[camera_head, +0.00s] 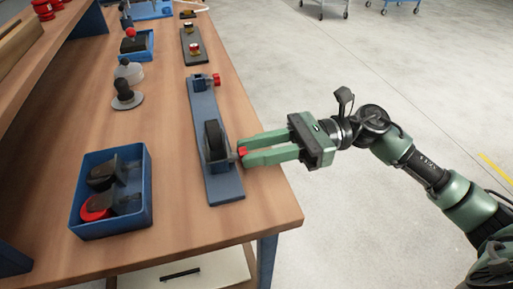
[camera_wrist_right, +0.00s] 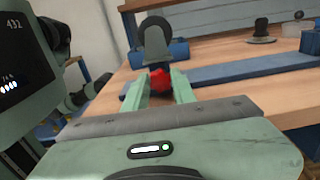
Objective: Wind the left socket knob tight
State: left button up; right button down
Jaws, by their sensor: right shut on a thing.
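A long blue-grey fixture bar (camera_head: 213,128) lies on the wooden bench, with a socket at each end. The near socket holds an upright black rounded part (camera_head: 215,140), which also shows in the right wrist view (camera_wrist_right: 155,36). A red knob (camera_head: 242,151) sticks out of this socket's right side. My right gripper (camera_head: 243,150) is shut on that knob, its green fingers on either side of it; the knob shows between the fingertips in the right wrist view (camera_wrist_right: 160,80). The far socket has its own red knob (camera_head: 216,80) and no black part in it. My left gripper is not in view.
A blue bin (camera_head: 148,205) with black parts and a red piece stands left of the bar. A black-knobbed disc (camera_head: 127,97) and a grey dome (camera_head: 130,72) stand beyond it. Another plate (camera_head: 192,47) lies behind the bar. The bench's right edge is under my right gripper.

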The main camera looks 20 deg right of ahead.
jog(key=c, duration=1.4)
grip_release()
jog(key=shift+a, duration=0.1)
jog(key=shift+c, duration=0.2)
